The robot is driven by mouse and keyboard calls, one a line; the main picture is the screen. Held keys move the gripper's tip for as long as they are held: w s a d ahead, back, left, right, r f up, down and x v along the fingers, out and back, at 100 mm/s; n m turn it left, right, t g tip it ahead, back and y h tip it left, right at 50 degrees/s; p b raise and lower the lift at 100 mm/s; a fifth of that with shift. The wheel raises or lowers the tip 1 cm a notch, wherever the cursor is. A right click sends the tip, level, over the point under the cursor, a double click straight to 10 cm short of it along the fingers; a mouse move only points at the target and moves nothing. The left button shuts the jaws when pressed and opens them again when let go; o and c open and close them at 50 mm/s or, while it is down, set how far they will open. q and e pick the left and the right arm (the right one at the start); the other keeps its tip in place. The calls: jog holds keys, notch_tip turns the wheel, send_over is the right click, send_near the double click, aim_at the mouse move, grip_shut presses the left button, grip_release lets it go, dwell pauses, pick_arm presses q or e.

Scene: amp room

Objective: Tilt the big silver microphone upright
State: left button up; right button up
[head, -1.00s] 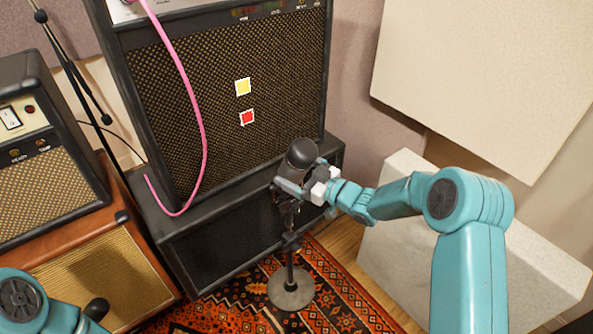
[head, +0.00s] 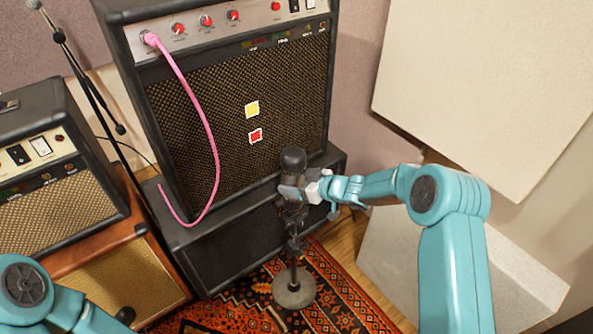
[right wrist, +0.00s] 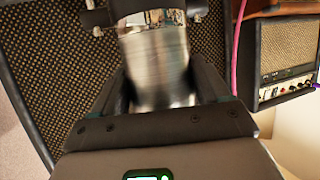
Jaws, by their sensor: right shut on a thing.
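The big microphone (head: 293,160) has a dark rounded head and stands on a short dark stand with a round grey base (head: 294,290). Its head now points nearly straight up, roughly in line with the stand. My right gripper (head: 300,190) is shut on the body just below the head, reaching in from the right. In the right wrist view the shiny silver body (right wrist: 155,65) sits between the dark fingers, and its ends are partly hidden. Only links of my left arm show at the lower left; its gripper cannot be made out.
A large amp (head: 235,110) with a pink cable (head: 200,110) stands on a black cabinet (head: 235,250) behind the microphone. A smaller amp (head: 60,190) is at left. Pale panels lean at right. The stand rests on a patterned rug (head: 340,300).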

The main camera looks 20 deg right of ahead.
jog(key=shift+r, duration=0.15)
pick_arm(q)
jog(key=shift+w+a+r, duration=0.1)
jog(key=shift+w+r, duration=0.1)
jog(key=shift+r, duration=0.25)
pick_arm(e)
jog(key=shift+w, duration=0.1)
pick_arm(q)
jog(key=shift+w, duration=0.1)
pick_arm(e)
jog(key=o, duration=1.4)
pick_arm(q)
jog(key=shift+r+p, duration=0.3)
jog(key=shift+p, duration=0.15)
pick_arm(e)
jog(key=v, duration=1.6)
jog(key=shift+r, duration=0.1)
